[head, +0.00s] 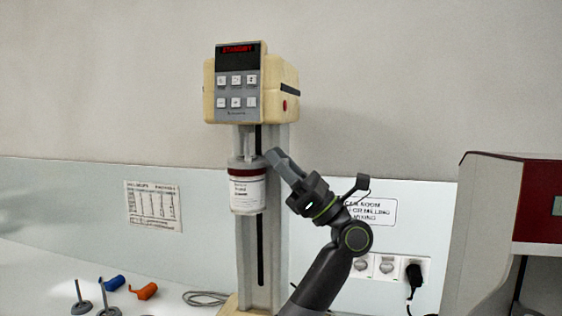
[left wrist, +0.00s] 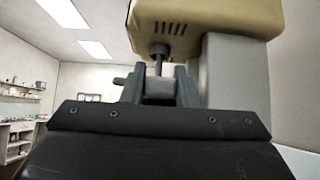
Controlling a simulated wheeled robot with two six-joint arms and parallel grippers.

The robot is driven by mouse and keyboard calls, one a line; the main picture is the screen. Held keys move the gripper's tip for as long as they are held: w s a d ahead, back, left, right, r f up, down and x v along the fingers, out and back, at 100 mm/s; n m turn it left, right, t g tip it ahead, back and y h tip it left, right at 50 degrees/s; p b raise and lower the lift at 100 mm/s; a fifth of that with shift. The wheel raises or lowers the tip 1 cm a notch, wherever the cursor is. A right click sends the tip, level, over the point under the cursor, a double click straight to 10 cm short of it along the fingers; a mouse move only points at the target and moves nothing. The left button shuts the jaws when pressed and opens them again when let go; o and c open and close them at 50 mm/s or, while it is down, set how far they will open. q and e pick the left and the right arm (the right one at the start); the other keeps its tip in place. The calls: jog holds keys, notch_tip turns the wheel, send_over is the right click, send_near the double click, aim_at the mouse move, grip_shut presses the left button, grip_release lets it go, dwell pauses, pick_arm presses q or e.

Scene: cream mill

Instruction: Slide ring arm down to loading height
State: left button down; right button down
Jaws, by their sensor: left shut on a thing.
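The mill (head: 250,90) is a cream motor head with a grey keypad and a lit red display, on a grey column (head: 276,235) with a dark vertical slot. A white labelled jar (head: 248,194) with a dark red band hangs below the head, in front of the column. The grey ring arm (head: 245,162) is at the jar's top, high on the column. My left gripper (head: 274,157) reaches it from the right. In the left wrist view, its fingers (left wrist: 158,92) are shut on a grey block of the ring arm (left wrist: 159,87), below a shaft. My right gripper is out of view.
A dark red and white cabinet (head: 535,200) stands at the right. Sockets with a black plug (head: 413,272) are on the wall behind my arm. Orange (head: 145,291) and blue (head: 114,283) pieces, grey stirrers (head: 80,300) and a cable (head: 205,298) lie at the lower left.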

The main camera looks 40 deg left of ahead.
pick_arm(q)
jog(key=c, duration=1.2)
grip_release()
jog(key=shift+o, duration=0.4)
jog(key=shift+f, duration=0.1)
jog(key=shift+w+d+f, duration=0.15)
jog(key=shift+d+f, duration=0.05)
jog(key=shift+f, duration=0.1)
jog(key=b+v, duration=0.6)
jog(key=v, duration=1)
jog(key=shift+d+f, duration=0.15)
jog(key=shift+d, duration=0.05)
